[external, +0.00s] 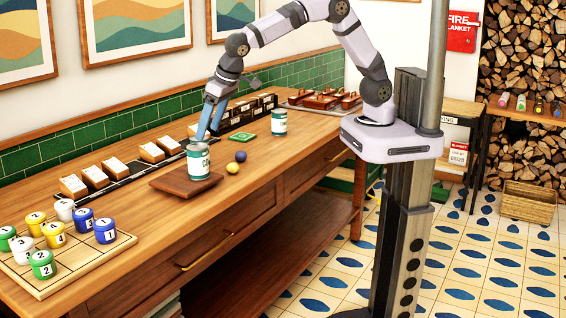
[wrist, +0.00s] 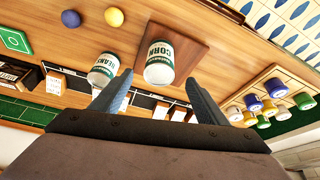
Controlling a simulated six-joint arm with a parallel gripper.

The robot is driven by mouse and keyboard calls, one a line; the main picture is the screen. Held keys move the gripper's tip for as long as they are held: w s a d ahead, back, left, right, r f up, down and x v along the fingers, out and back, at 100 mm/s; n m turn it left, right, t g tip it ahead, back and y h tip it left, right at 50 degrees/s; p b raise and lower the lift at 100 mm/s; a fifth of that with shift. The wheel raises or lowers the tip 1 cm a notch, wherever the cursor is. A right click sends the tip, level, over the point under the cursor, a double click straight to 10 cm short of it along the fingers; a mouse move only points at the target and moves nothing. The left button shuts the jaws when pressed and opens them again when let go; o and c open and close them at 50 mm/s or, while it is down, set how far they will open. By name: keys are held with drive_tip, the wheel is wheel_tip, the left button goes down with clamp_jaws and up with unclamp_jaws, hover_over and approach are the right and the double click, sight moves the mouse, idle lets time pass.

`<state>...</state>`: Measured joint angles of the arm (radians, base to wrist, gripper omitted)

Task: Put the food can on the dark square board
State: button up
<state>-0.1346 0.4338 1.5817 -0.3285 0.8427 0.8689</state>
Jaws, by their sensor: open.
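A food can with a green and white label reading CORN (wrist: 160,62) stands upright on the dark square board (wrist: 190,42). In the external view the can (external: 198,163) also shows on the board (external: 172,184), near the table's front edge. My gripper (external: 205,136) is just above and behind this can, fingers pointing down. In the wrist view my gripper (wrist: 157,78) is open and empty, with the corn can beyond and between its fingertips, apart from them. A second can, labelled BEANS (wrist: 103,69), stands off the board; it also shows in the external view (external: 279,122).
A yellow ball (external: 232,168) and a dark blue ball (external: 241,156) lie right of the board. A green square (external: 243,137) lies farther back. A tray with several numbered jars (external: 60,209) is at the left. Card holders (external: 120,172) line the wall side.

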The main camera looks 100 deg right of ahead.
drive_tip(key=s+f+n+g+y, duration=0.1)
drive_tip(key=s+f+n+g, duration=0.1)
drive_tip(key=s, duration=1.3)
drive_tip(key=s+d+f+n+g+y, duration=0.1)
drive_tip(key=s+f+n, duration=0.3)
drive_tip(key=s, duration=1.1)
wheel_tip(320, 180, down, 2)
drive_tip(key=shift+s+f+g, duration=0.1)
drive_tip(key=shift+s+g, duration=0.1)
drive_tip(key=shift+g, duration=0.2)
